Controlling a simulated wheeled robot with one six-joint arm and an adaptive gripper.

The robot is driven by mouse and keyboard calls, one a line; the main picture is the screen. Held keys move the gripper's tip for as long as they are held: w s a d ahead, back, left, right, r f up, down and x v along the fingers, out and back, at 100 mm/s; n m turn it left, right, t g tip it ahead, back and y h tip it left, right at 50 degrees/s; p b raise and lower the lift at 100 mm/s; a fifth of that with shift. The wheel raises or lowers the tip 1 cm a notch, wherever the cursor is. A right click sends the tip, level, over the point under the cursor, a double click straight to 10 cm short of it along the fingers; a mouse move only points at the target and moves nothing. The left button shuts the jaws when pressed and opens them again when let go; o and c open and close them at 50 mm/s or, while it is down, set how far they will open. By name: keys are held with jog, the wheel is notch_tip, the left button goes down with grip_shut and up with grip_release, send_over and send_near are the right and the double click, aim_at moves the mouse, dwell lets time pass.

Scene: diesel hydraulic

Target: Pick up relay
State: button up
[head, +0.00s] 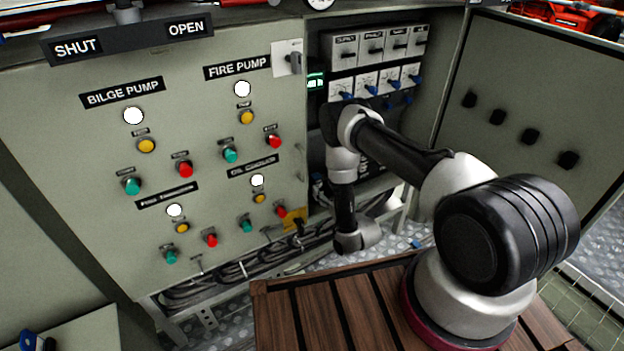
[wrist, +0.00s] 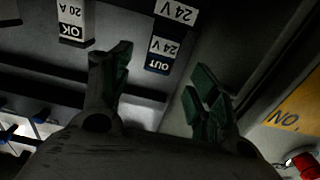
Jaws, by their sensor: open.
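In the wrist view my gripper (wrist: 160,76) is open, with its two dark green fingers apart and nothing between them. Beyond the fingers are small modules with upside-down labels: an "OUT 24 V" module (wrist: 162,52) past the gap, and an "OK 20 A" module (wrist: 76,24) beyond the left finger. Another "24 V" label (wrist: 175,11) is at the top edge. I cannot tell which of these, if any, is the relay. In the head view my arm bends down in front of the open cabinet bay, and my gripper cannot be made out there.
The grey control panel (head: 80,110) with buttons stands left of the bay. An open cabinet door (head: 525,100) is at right. Breakers with blue levers (head: 371,78) are high in the bay. A yellow label (wrist: 297,112) and red button (wrist: 304,163) lie right of my gripper.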

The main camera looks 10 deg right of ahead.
aim_at(319, 181)
jog(key=x, duration=0.7)
jog(key=shift+r, duration=0.2)
jog(key=c, duration=1.1)
